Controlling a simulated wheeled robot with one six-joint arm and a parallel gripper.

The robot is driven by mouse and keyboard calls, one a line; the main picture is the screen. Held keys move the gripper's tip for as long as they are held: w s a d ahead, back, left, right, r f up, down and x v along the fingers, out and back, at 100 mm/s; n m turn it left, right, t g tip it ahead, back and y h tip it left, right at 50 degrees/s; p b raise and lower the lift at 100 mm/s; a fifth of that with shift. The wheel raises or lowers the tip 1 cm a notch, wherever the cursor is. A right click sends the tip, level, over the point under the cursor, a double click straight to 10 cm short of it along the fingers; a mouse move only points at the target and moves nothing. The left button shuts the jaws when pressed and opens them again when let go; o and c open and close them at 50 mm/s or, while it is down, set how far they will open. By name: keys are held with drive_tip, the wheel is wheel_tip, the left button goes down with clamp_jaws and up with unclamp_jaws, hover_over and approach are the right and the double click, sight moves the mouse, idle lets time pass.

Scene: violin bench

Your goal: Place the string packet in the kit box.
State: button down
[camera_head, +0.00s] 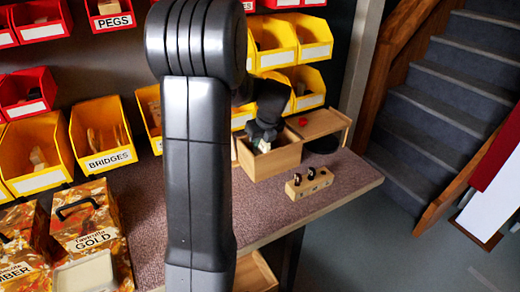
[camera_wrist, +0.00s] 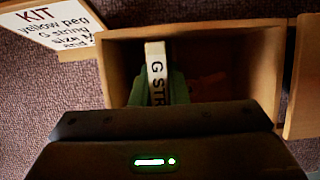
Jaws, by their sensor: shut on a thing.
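The string packet (camera_wrist: 157,72) is a narrow, pale piece with the letters "G STR" in the wrist view. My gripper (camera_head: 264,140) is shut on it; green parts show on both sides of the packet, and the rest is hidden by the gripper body. The kit box (camera_head: 273,162) is an open wooden box near the bench's far right. My gripper points down into its opening. In the wrist view the packet is over or inside the box (camera_wrist: 203,39); I cannot tell whether it touches the floor.
A faint orange-red item (camera_wrist: 207,82) lies inside the box. A KIT card (camera_wrist: 58,22) is beside it. A wooden block with dark pegs (camera_head: 309,183) stands in front. A wooden stand (camera_head: 318,123) adjoins it at right. Yellow bins (camera_head: 275,42) rise behind.

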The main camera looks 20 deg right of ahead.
sight(260, 151)
wheel_tip(260, 151, down, 3)
drive_tip(key=shift+r, duration=0.1)
drive_tip(key=shift+f, duration=0.3)
drive_tip(key=c, duration=1.4)
unclamp_jaws()
drive_tip(key=shift+s+a+f, duration=0.1)
drive_tip(key=shift+s+f, duration=0.05)
drive_tip(key=shift+f, duration=0.05)
drive_tip(key=v, duration=0.4)
drive_tip(key=p+v, duration=0.1)
drive_tip(key=v, duration=0.8)
drive_tip(key=shift+w+r, duration=0.1)
drive_tip(key=shift+w, duration=0.35)
